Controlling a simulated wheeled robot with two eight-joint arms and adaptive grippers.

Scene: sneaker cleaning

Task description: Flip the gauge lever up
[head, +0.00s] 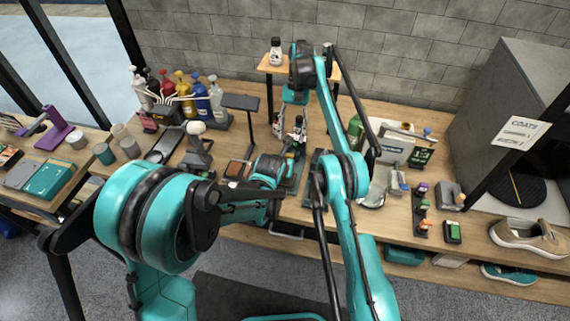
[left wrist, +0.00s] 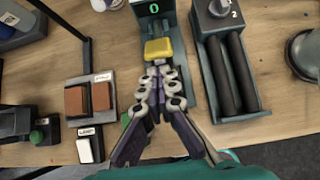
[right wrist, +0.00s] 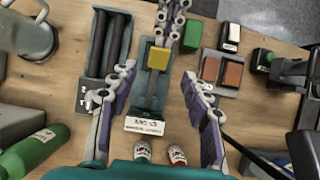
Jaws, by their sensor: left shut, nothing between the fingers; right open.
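The gauge is a narrow dark-green device with a lit green 0 on its display (left wrist: 153,8). A yellow block (left wrist: 158,50) sits on it, apparently the lever's pad; it also shows in the right wrist view (right wrist: 158,58). My left gripper (left wrist: 160,72) is shut and empty, its tips right at the block's near edge; I cannot tell whether they touch. It also enters from the top of the right wrist view (right wrist: 172,32). My right gripper (right wrist: 158,85) is open and empty, its fingers on either side of the gauge, above it. Both arms largely hide the gauge in the head view.
A roller unit (left wrist: 235,75) with two dark rollers stands beside the gauge. A tray with brown blocks (left wrist: 88,98) lies on its other side. A white label plate (right wrist: 145,125) and two small bottles (right wrist: 143,152) stand at the gauge's other end. Bottles (head: 200,100) crowd the back left.

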